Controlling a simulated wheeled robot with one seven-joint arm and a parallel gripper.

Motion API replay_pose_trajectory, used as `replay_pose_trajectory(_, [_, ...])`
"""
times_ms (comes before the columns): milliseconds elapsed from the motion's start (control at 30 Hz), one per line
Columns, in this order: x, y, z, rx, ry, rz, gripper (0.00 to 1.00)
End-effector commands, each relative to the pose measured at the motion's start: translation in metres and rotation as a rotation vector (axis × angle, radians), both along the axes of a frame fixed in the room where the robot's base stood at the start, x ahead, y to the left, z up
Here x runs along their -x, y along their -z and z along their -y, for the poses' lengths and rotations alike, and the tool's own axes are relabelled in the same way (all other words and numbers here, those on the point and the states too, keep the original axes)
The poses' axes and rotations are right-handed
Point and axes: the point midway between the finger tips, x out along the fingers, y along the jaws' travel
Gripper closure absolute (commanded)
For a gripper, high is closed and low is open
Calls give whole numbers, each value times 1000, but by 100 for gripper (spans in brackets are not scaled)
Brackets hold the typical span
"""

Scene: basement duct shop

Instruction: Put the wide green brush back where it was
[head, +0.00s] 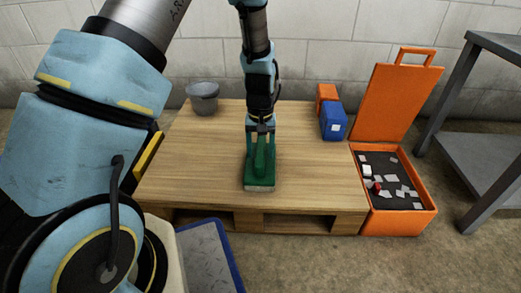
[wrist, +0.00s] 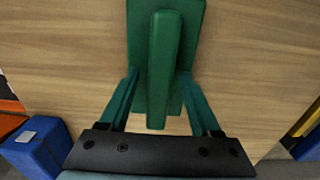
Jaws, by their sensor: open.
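The wide green brush (head: 261,168) lies on the wooden pallet table (head: 200,160), near the middle of its front edge. It has a wide block and a raised handle. My gripper (head: 262,131) is open, pointing down at the far end of the brush. In the wrist view, the brush handle (wrist: 165,60) lies between the two spread fingers, with a gap visible on each side toward its near end. Whether the fingertips touch the block is hard to tell.
A grey bucket (head: 203,98) stands at the back left. An orange box (head: 327,96) and a blue box (head: 333,122) stand at the right. An open orange case (head: 400,222) with small pieces on dark lining is right of the table. A grey shelf (head: 485,150) stands beyond it.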

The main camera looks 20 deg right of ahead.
Motion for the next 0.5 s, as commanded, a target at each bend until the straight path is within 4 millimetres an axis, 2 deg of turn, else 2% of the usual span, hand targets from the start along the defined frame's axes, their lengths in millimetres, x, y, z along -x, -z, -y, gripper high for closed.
replay_pose_trajectory(167, [0,-17,0,0,0,1,36])
replay_pose_trajectory(500, [0,-89,0,1,0,0,36])
